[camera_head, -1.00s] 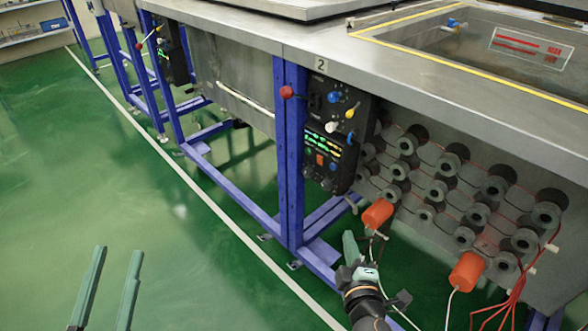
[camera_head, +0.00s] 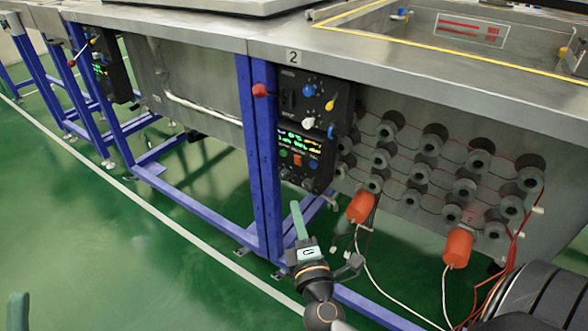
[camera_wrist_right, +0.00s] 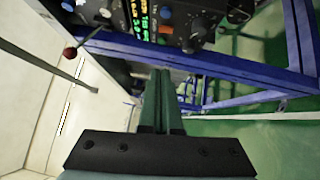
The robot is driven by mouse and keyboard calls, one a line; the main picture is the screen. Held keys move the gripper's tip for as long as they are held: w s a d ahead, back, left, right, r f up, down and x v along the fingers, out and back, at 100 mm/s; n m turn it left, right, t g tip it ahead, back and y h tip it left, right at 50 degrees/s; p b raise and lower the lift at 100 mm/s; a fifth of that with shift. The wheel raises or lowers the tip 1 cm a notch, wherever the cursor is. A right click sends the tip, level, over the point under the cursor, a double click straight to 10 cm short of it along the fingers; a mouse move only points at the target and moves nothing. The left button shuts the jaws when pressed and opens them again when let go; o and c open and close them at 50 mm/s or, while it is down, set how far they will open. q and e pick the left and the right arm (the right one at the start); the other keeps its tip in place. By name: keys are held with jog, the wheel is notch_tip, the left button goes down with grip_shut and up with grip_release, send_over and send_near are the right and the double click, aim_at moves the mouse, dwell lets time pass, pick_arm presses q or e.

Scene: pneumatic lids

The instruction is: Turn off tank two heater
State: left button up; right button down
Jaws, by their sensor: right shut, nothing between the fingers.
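The tank marked by a "2" label (camera_head: 293,57) has a black control panel below its rim. The panel's upper module (camera_head: 290,100) carries blue, yellow and white knobs. Its lower module (camera_head: 290,140) has lit green and yellow readouts above an orange square switch (camera_head: 298,160) and small round buttons. My right gripper (camera_head: 296,206) is shut and empty, just below the panel and apart from it. In the right wrist view, its closed fingers (camera_wrist_right: 160,75) point toward the panel (camera_wrist_right: 155,22). Only a fingertip of my left gripper (camera_head: 18,300) shows at the lower left.
A red ball-ended lever (camera_head: 260,90) sticks out left of the panel, by the blue frame leg (camera_head: 262,190). Two orange cylinders (camera_head: 361,206) with white cables hang to the right. Another panel (camera_head: 112,75) stands farther left. The green floor at left is clear.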

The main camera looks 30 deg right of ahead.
jog(key=p, duration=0.1)
send_near(297, 160)
jog(key=w+a, duration=0.2)
jog(key=w, duration=0.2)
pick_arm(q)
jog(key=shift+a+r+p, duration=0.15)
jog(key=shift+r+p, duration=0.3)
jog(key=shift+r, duration=0.5)
pick_arm(e)
jog(key=shift+w+d+r, duration=0.2)
jog(key=shift+w+d, duration=0.2)
jog(key=shift+d, duration=0.25)
jog(key=shift+w+d+r, duration=0.15)
jog(key=shift+w+d, duration=0.2)
jog(key=shift+d, duration=0.25)
jog(key=shift+w+d+r, duration=0.2)
jog(key=shift+w+d, duration=0.2)
jog(key=shift+d, duration=0.25)
